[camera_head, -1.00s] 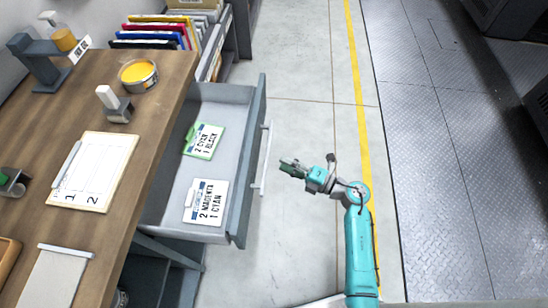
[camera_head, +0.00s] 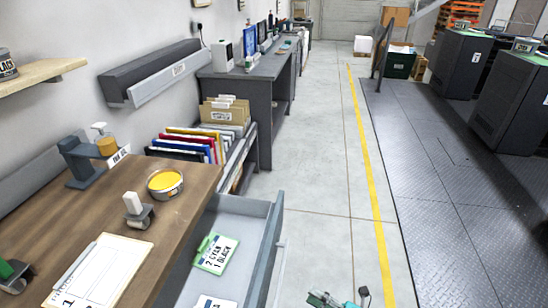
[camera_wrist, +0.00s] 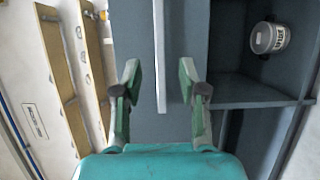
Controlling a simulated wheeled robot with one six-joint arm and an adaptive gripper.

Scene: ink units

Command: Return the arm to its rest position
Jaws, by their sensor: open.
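My gripper (camera_wrist: 158,74) shows in the wrist view with its two green fingers apart and nothing between them. Beyond the fingers are a grey cabinet front and a pale upright bar (camera_wrist: 160,50). In the head view only the tip of my gripper (camera_head: 322,299) shows at the bottom edge, over the floor to the right of the open drawer (camera_head: 262,250). The rest of my arm is out of that view.
The drawer holds a green-edged card (camera_head: 216,254) and a second card, partly cut off. The wooden bench (camera_head: 190,205) carries a clipboard, roller and yellow ink tin (camera_head: 165,183). A can (camera_wrist: 268,38) stands in a grey shelf. The floor right of the drawer is clear.

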